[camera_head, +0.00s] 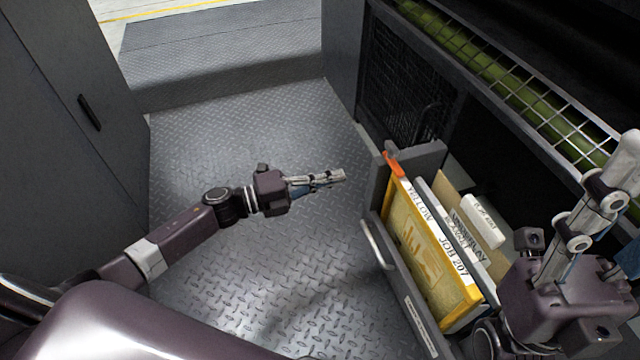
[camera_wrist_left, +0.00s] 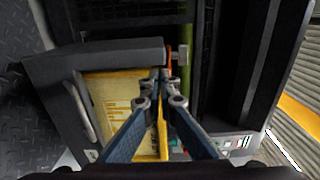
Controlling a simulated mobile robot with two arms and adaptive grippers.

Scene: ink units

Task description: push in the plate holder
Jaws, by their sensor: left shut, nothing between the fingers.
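The plate holder (camera_head: 412,300) is a grey drawer with a bar handle (camera_head: 378,243), standing out from the cabinet on the right. A yellow plate marked JOB 207 (camera_head: 428,250) stands in it, with an underlay blanket folder and other upright items behind. My left gripper (camera_head: 342,175) is shut and empty, left of the holder in the head view. In the left wrist view its fingertips (camera_wrist_left: 160,75) overlap the yellow plate (camera_wrist_left: 112,105) and the holder's far end (camera_wrist_left: 105,55). My right gripper (camera_head: 625,165) is at the right edge, partly cut off, over the holder's near right side.
An orange clip (camera_head: 392,163) sits at the holder's far corner. The cabinet with mesh panel (camera_head: 395,100) and a green roller (camera_head: 475,60) behind a wire guard is at the right. A grey locker (camera_head: 60,110) is at the left. The tread-plate floor (camera_head: 250,140) between is clear.

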